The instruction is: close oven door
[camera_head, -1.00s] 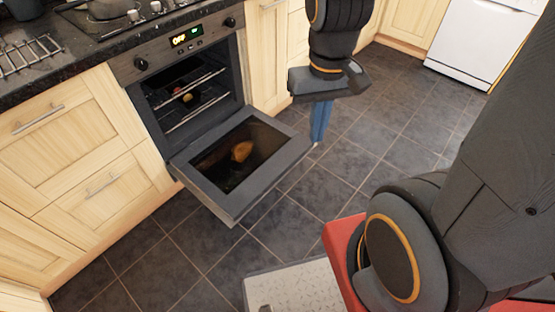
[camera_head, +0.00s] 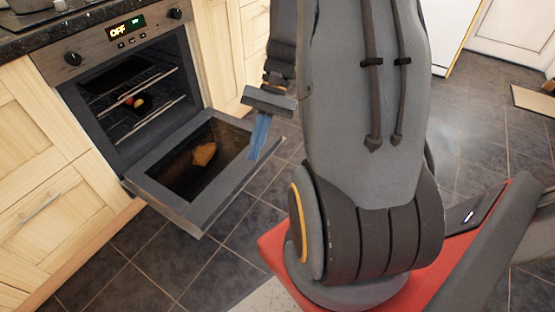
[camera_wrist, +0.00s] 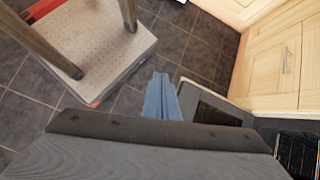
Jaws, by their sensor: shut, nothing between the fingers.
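The oven (camera_head: 70,85) is built into the wooden cabinets at the left in the head view. Its door (camera_head: 184,212) hangs open, folded down to about level. The door's inner side has a dark pane with an orange-brown patch on it. My gripper (camera_head: 256,150) points down with its blue fingers together, at the door's right side. In the wrist view the blue fingers (camera_wrist: 160,88) lie beside the door (camera_wrist: 215,106). I cannot tell whether they touch it. The gripper holds nothing.
Inside the oven are racks (camera_head: 150,108) with small red and yellow items. Cabinet drawers (camera_head: 50,215) flank the oven on the left. The dark tiled floor (camera_head: 150,280) is clear in front of the door. A tan mat (camera_head: 533,100) lies at the far right.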

